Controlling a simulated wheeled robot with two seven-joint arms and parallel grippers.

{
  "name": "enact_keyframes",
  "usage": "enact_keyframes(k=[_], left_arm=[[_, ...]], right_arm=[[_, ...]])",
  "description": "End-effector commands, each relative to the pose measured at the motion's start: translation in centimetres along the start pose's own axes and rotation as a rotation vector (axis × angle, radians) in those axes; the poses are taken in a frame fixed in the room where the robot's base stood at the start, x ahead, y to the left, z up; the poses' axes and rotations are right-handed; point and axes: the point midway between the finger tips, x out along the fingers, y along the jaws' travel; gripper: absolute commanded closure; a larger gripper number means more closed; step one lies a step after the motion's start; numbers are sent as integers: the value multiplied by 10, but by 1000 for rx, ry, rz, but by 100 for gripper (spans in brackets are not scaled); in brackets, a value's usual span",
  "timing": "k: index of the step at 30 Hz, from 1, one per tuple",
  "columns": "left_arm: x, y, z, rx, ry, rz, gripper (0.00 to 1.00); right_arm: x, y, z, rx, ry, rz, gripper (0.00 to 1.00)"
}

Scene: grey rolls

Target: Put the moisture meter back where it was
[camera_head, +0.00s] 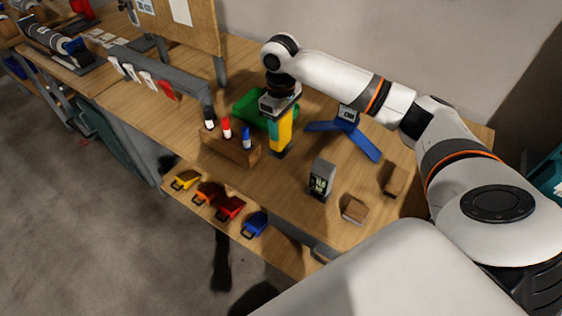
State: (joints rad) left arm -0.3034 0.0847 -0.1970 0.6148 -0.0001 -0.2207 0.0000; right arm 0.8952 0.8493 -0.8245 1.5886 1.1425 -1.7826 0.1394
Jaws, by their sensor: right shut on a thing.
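My right gripper (280,112) points down over the workbench and is shut on a yellow upright thing with a dark lower end (282,132), probably the moisture meter. Its lower end is close to the bench top; I cannot tell whether it touches. The gripper hides its upper part. It is just right of the wooden marker block and in front of the green tray. My left gripper is not in view.
A wooden block (228,147) holds several markers. A green tray (247,110) and a blue-legged stand (362,141) are behind. A grey display device (321,178) and two wooden blocks (354,211) stand right. Coloured clips (230,207) line the front edge.

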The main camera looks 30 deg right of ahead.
Motion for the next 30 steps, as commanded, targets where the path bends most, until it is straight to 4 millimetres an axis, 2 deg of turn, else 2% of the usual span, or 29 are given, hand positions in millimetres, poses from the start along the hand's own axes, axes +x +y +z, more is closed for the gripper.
enact_keyframes(k=[2, 9, 17, 22, 30], left_arm=[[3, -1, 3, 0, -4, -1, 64], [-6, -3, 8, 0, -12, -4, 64], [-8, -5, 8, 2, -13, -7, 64], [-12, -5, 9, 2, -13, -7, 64], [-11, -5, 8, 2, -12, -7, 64]], right_arm=[[10, 0, 0, 1, 1, 0, 64], [52, 0, 0, 0, 2, 0, 64], [75, 0, 1, 0, 1, -1, 64], [99, 0, 2, 1, 1, -1, 64], [104, 0, 2, -1, -1, -2, 64]])
